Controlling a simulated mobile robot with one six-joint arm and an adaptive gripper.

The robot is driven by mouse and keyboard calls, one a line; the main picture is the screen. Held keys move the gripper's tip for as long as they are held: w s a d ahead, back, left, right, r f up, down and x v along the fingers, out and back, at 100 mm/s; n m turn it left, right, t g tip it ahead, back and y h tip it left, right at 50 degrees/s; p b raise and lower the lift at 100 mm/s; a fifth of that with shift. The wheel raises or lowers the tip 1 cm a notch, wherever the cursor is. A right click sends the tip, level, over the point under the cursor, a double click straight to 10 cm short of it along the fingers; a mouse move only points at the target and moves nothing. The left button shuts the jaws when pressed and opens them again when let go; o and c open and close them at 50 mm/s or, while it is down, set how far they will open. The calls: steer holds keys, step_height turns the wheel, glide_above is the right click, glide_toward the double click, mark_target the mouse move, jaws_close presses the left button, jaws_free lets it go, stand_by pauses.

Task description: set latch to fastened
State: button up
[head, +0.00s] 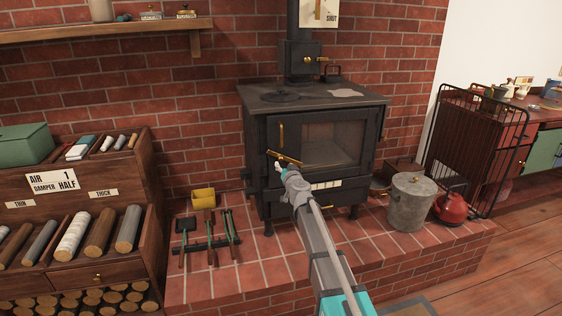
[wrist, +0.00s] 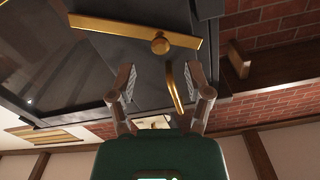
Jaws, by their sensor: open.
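The black stove (head: 315,112) stands on the brick hearth, and its glass-fronted door looks closed. The latch (head: 287,158) is a brass bar near the door's left side, lying nearly level and sloping down to the right in the head view. In the wrist view the latch (wrist: 110,26) is a long bar with a round pivot knob. A curved brass handle (head: 281,134) stands above it; it also shows in the wrist view (wrist: 172,88). My gripper (head: 280,167) is open and empty, close to the latch. In the wrist view its fingertips (wrist: 158,82) are apart, short of the bar.
A yellow box (head: 203,197) and hearth tools (head: 208,238) lie left of the stove. A metal bucket (head: 408,203), a red kettle (head: 451,208) and a dark mesh screen (head: 468,150) stand right. A wooden log rack (head: 152,185) fills the left side.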

mark_target(281, 160)
steer(key=shift+x, duration=2.6)
jaws_close()
